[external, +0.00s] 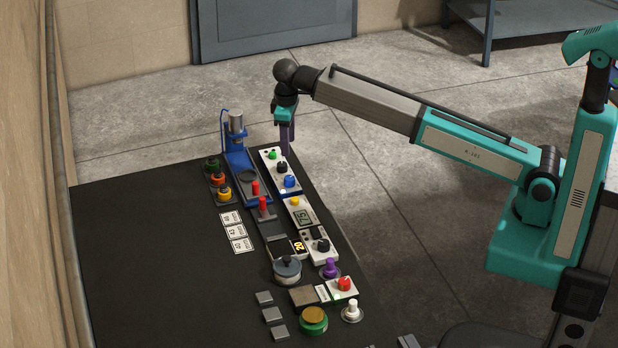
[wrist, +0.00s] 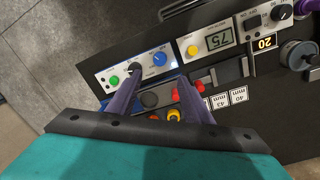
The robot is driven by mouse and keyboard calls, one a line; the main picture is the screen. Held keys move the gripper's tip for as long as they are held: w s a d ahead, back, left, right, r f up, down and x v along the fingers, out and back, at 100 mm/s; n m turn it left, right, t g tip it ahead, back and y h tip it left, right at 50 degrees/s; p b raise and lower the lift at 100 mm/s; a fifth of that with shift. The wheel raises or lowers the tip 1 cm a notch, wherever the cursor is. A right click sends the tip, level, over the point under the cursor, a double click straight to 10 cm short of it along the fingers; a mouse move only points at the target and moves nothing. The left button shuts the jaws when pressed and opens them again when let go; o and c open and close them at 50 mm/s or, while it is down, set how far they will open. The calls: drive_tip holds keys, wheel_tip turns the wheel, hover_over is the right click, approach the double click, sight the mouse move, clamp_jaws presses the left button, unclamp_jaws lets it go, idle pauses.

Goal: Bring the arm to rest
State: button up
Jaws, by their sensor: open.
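My gripper (external: 286,138) hangs pointing down at the far end of the dark table, at the end of my stretched-out teal and grey arm. It appears over or just beside the white control box (external: 268,156) with green, black and blue knobs. In the wrist view my gripper (wrist: 159,80) has its two purple fingers spread apart with nothing held between them. The control box (wrist: 101,73) lies beyond the fingertips there, and one finger covers part of it. Whether a fingertip touches the box cannot be told.
A blue press (external: 238,152) stands left of my gripper, close by. Red, orange and yellow knobs, a display box (external: 299,212), a lidded grey pot (external: 287,270) and a green-based button (external: 313,321) crowd the table's right side. The table's left half (external: 150,260) is clear.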

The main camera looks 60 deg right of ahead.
drive_tip(key=s+d+f+n+b, duration=0.25)
drive_tip(key=s+f, duration=0.25)
drive_tip(key=f, duration=0.6)
drive_tip(key=s+d+f+n+g+b, duration=0.15)
drive_tip(key=s+d+f, duration=0.35)
drive_tip(key=f, duration=0.6)
drive_tip(key=s+d+f+n+b, duration=0.2)
drive_tip(key=s+f, duration=0.4)
drive_tip(key=f, duration=0.5)
drive_tip(key=s+a+f+m+g+b, duration=0.1)
drive_tip(key=s+f+m, duration=0.2)
drive_tip(key=s+f, duration=0.6)
drive_tip(key=s+a+f+m+g+b, duration=0.1)
drive_tip(key=s+f+m+g, duration=0.1)
drive_tip(key=s+f, duration=0.7)
drive_tip(key=s+a+f+m+g+b, duration=0.1)
drive_tip(key=s+f+m, duration=0.2)
drive_tip(key=s+f, duration=0.5)
drive_tip(key=s, duration=1)
drive_tip(key=shift+s+a+f+m+y, duration=0.3)
drive_tip(key=shift+s+f+m, duration=0.05)
drive_tip(key=shift+f+m, duration=0.05)
drive_tip(key=shift+g, duration=0.25)
